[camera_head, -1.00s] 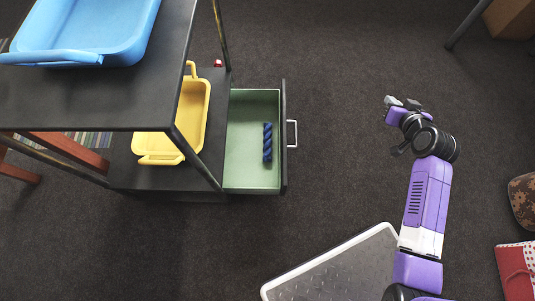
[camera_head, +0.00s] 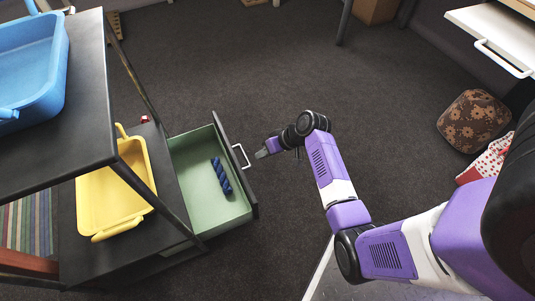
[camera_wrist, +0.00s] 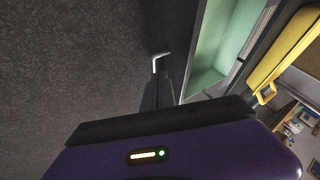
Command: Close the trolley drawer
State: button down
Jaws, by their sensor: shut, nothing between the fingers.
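The trolley drawer (camera_head: 181,160) stands open, pulled out to the right of the dark trolley (camera_head: 140,255). It has a green inside, a dark front panel and a white handle (camera_head: 241,156). A twisted blue thing (camera_head: 221,176) lies in it. My gripper (camera_head: 262,153) is shut and empty, just right of the handle in the head view; I cannot tell whether it touches it. In the wrist view the shut fingers (camera_wrist: 158,75) point towards the handle (camera_wrist: 160,56), with the green drawer (camera_wrist: 215,45) to their right.
A yellow basket (camera_head: 111,190) sits on the lower shelf and a blue basket (camera_head: 45,85) on the top shelf. A brown flowered pouf (camera_head: 473,117) stands at the right. The dark carpet (camera_head: 250,75) behind the drawer is clear.

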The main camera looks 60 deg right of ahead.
aim_at(247, 161)
jog(key=shift+w+a+f+b, duration=0.45)
jog(key=shift+w+a, duration=0.15)
jog(key=shift+w, duration=0.1)
jog(key=shift+w+a+f+b, duration=0.4)
jog(key=shift+w+a, duration=0.25)
jog(key=shift+w+a+f+b, duration=0.45)
jog(key=shift+w+a, duration=0.15)
jog(key=shift+w, duration=0.1)
jog(key=w+a+p, duration=0.5)
jog(key=w+a, duration=0.5)
jog(key=a, duration=0.5)
jog(key=shift+w, duration=0.15)
jog(key=shift+r, duration=0.1)
